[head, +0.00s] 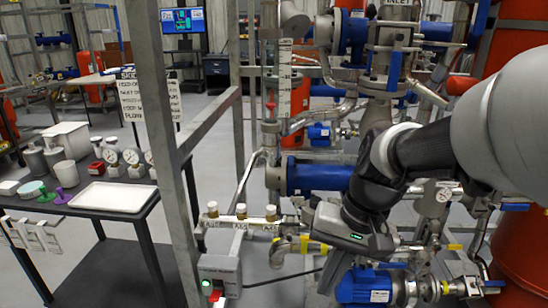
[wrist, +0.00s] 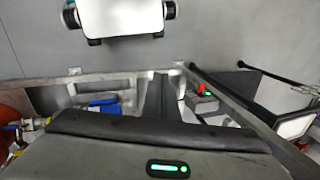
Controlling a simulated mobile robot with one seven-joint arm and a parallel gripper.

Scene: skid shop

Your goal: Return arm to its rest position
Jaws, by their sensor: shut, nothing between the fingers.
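My arm (head: 420,150) reaches in from the right of the head view, bent at the elbow, with its wrist low in front of the pipework. My gripper (head: 328,284) hangs below the wrist, partly seen against the pipes. In the wrist view the gripper's dark fingers (wrist: 156,92) are together, with nothing between them. The gripper body with its green light fills the bottom of that view. The fingers appear clear of the things around them, but their exact distance from the pipes cannot be told.
Blue-and-steel pipework (head: 318,178) and a blue motor (head: 362,288) are close by. A steel frame post (head: 160,110) and dark table (head: 115,268) stand left.

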